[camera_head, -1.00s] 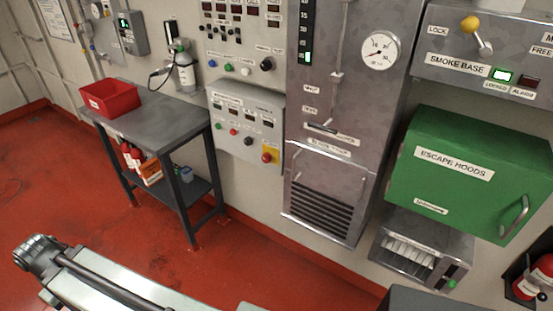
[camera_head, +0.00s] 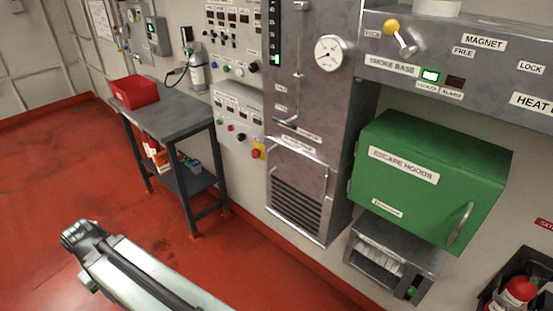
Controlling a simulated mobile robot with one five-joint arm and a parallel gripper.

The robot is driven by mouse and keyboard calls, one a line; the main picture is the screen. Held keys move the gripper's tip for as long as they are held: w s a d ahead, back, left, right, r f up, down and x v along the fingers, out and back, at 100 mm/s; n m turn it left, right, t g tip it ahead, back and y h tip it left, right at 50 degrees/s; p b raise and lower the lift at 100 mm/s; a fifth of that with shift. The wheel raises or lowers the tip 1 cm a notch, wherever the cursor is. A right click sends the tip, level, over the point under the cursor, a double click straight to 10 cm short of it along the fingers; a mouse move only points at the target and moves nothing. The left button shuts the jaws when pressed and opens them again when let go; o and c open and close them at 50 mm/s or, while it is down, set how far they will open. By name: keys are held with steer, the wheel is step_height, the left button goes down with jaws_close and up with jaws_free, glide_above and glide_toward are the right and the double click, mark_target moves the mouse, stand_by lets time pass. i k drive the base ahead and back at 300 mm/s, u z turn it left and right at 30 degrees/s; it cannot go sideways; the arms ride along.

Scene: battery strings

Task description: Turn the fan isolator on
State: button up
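No label that I can read names the fan isolator, so I cannot tell for sure which control it is. A red-and-yellow rotary knob (camera_head: 257,152) sits at the lower right of a grey wall panel (camera_head: 228,108). My gripper is not in view.
A dark table (camera_head: 172,110) with a red bin (camera_head: 135,92) stands left of the panels. A green "ESCAPE HOODS" box (camera_head: 425,190) juts out from the wall at right. A red extinguisher (camera_head: 515,292) is at lower right. The red floor (camera_head: 50,170) at left is open.

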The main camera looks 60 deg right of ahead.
mark_target(255, 153)
steer(key=u, duration=0.15)
steer(key=i, duration=0.9)
steer(key=z, duration=0.05)
